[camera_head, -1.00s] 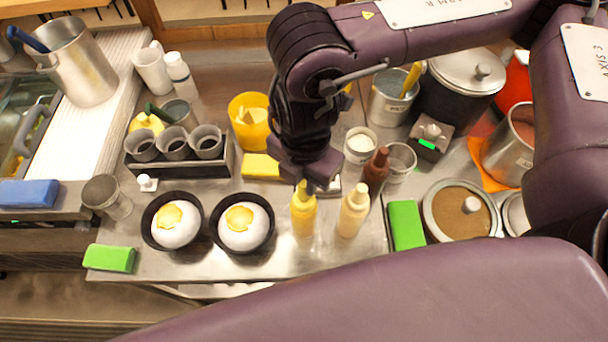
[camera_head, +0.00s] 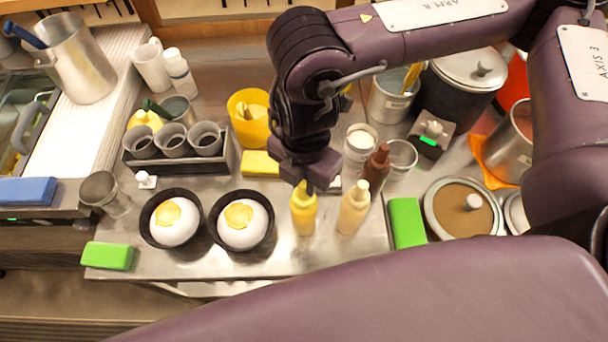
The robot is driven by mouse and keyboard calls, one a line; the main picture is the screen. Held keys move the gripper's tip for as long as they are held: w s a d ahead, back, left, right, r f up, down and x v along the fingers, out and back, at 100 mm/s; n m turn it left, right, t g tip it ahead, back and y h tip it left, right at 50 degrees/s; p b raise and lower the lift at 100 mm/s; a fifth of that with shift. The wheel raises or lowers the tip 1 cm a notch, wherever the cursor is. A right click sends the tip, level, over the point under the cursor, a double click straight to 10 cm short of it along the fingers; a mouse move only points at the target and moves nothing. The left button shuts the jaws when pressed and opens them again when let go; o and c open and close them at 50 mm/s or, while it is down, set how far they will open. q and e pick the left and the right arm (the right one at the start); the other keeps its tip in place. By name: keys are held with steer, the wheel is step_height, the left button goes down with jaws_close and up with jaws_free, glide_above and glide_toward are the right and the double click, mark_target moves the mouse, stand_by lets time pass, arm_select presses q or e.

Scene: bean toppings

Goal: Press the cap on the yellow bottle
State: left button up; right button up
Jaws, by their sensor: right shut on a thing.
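The yellow bottle (camera_head: 303,215) stands upright on the steel counter near its front edge, right of two black bowls. My right gripper (camera_head: 306,186) points down from above and is shut at the bottle's narrow top, on its cap. The fingers hide most of the cap, so I cannot tell how far down it sits. My left gripper is not in view.
A cream bottle (camera_head: 353,210) and a brown bottle (camera_head: 375,168) stand close on the right. Black bowls (camera_head: 205,233) with white, yellow-topped contents are on the left. A yellow sponge (camera_head: 260,164) lies behind. A green block (camera_head: 406,222) lies right.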

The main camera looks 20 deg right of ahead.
steer(key=o, duration=0.8)
steer(key=shift+o, duration=0.3)
steer(key=o, duration=0.4)
step_height(320, 180, up, 7)
steer(key=p, duration=0.6)
steer(key=shift+f, duration=0.2)
